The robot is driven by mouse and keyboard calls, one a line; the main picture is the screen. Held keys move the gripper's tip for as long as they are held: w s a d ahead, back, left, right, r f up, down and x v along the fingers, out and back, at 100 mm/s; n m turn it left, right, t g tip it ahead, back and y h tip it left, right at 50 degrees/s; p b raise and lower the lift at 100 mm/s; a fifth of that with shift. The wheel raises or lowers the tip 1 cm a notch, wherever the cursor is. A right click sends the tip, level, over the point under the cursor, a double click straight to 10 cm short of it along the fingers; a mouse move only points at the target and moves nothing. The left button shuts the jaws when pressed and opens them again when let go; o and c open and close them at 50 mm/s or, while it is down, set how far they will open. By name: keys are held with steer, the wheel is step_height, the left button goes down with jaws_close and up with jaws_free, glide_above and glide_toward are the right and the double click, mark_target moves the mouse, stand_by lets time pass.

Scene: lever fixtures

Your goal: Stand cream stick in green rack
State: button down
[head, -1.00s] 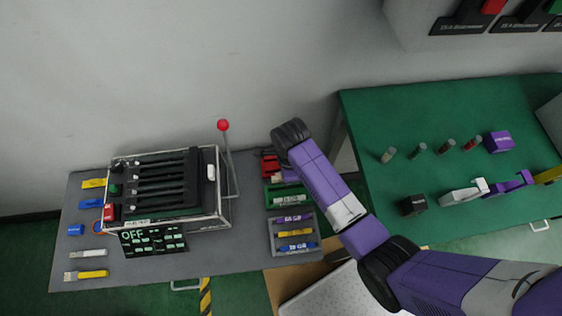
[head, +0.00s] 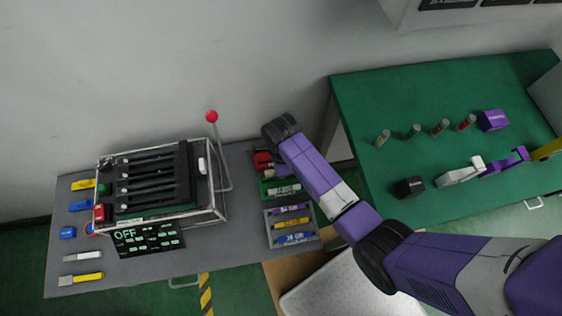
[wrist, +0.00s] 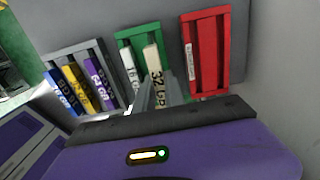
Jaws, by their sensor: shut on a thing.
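The cream stick (wrist: 153,72), marked 32 GB, is upright in the wrist view. My gripper (wrist: 163,95) is shut on its lower part as seen there. The green rack (wrist: 152,31) is directly behind the stick, which overlaps its right side; I cannot tell whether the stick's end is inside a slot. A white stick (wrist: 131,72) marked 16 GB stands in the green rack's left part.
The red rack (wrist: 222,50) is close on the right in the wrist view. The grey rack (wrist: 66,54) on the left holds blue, yellow and purple sticks. A lever with a red knob (head: 211,116) rises beside the caged device. A green table (head: 440,90) stands right.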

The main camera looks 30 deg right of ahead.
steer(key=shift+f+b, duration=0.55)
steer(key=shift+f, duration=0.6)
steer(key=shift+p, duration=0.7)
stand_by(0.8)
steer(key=shift+f+b, duration=0.75)
steer(key=shift+f, duration=0.4)
steer(key=c, duration=1.3)
jaws_free()
steer(key=shift+c, duration=0.2)
steer(key=shift+r, duration=0.1)
step_height(320, 180, up, 8)
steer(key=shift+f+p, duration=0.15)
steer(key=shift+p, duration=0.2)
